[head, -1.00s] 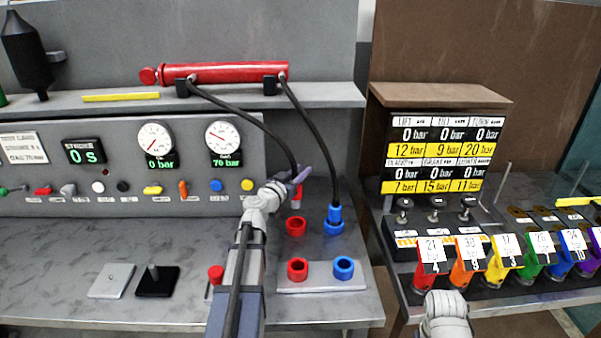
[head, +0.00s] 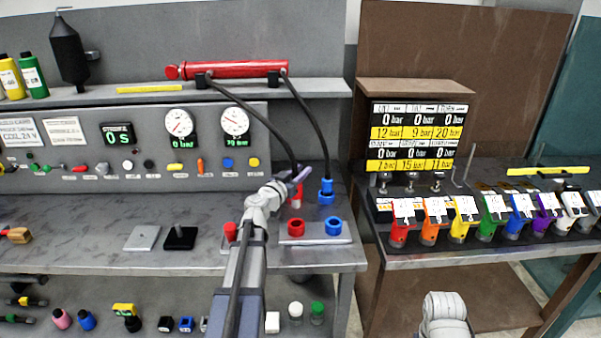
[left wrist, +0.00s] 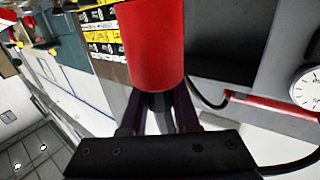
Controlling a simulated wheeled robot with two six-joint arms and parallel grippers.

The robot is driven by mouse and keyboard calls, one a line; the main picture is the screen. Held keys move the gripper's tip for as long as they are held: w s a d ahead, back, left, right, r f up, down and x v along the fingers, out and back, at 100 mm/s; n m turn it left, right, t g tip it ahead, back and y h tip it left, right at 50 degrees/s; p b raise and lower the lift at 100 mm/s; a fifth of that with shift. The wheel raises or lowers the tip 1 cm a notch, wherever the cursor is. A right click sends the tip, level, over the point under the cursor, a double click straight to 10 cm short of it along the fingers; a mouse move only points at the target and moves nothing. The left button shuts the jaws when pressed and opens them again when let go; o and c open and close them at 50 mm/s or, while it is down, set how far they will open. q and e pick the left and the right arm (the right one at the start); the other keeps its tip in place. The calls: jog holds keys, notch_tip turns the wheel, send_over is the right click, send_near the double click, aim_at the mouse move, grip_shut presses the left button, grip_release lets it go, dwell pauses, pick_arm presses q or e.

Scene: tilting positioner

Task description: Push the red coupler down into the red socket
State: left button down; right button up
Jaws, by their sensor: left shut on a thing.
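My left gripper (head: 300,180) is shut on the red coupler (left wrist: 152,45), a red cylinder at the end of a black hose. In the left wrist view it fills the top middle, beyond the jaws. In the head view the coupler (head: 297,192) shows small and partly hidden under the fingers. My right gripper is not in view.
A blue coupler (head: 326,191) stands just to the right with its own hose. In front, a plate holds a red ring (head: 299,229) and a blue ring (head: 334,227). A red cylinder (head: 180,70) lies on the shelf above. A black block (head: 181,238) stands on the bench.

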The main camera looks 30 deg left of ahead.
aim_at(293, 207)
pick_arm(q)
jog(key=shift+w+f, duration=0.1)
jog(key=shift+f, duration=0.05)
jog(key=shift+f+b, duration=2.9)
jog(key=shift+b, duration=0.05)
jog(key=shift+f+b, duration=2.55)
jog(key=c, duration=0.6)
grip_release()
jog(key=shift+s+a, duration=0.2)
jog(key=shift+s, duration=3.75)
